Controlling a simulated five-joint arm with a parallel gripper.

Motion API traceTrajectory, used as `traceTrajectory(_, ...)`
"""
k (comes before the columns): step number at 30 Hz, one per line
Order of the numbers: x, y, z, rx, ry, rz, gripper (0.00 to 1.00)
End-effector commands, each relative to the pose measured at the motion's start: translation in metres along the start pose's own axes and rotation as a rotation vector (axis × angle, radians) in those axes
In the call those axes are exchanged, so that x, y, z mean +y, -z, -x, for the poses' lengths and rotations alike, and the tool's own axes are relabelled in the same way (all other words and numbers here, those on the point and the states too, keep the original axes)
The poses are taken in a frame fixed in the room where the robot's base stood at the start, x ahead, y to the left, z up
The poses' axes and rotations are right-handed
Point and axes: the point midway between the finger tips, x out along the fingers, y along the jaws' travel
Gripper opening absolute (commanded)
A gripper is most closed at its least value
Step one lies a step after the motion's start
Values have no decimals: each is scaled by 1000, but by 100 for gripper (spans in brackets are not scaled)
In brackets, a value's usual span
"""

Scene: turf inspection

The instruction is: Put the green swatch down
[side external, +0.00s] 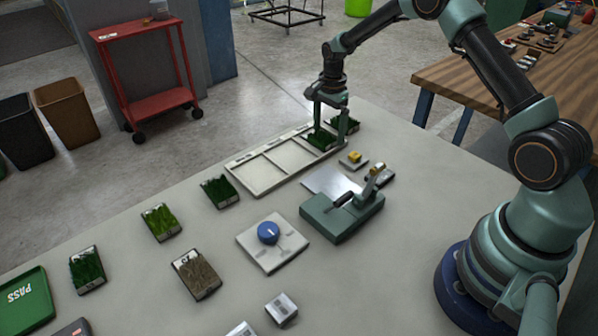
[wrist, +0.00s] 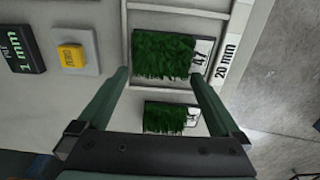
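A green swatch (side external: 320,140) with a white tag lies in the end compartment of the pale tray (side external: 262,178). In the wrist view it (wrist: 163,57) lies flat beside the printed "20 mm" mark, its tag reading 47. My gripper (side external: 330,129) is low over that end of the tray. Its fingers (wrist: 160,74) are spread apart, with the tips close to the swatch's near edge; I see no grip on it. Another green swatch (wrist: 170,118) shows between the fingers, nearer the gripper body. It also shows partly behind a finger in the side view (side external: 347,124).
A yellow button block (side external: 354,159) and a green press-like device (side external: 343,212) stand close to the tray. A blue-knobbed plate (side external: 272,243) and several more swatches (side external: 161,222) lie on the table. A green PASS tray (side external: 24,301) is at the left front.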

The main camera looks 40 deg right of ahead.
Motion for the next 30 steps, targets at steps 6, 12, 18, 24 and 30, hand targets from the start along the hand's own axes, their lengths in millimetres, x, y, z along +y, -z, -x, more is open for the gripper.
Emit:
traceTrajectory(6, -1, 0, 15, 1, 3, 0, 100)
traceTrajectory(12, -1, 0, 54, 1, 5, 0, 100)
traceTrajectory(18, -1, 0, 96, 1, 4, 0, 100)
traceTrajectory(24, -1, 0, 123, 0, 1, 0, 100)
traceTrajectory(30, 2, -3, 139, 2, 9, 27, 100)
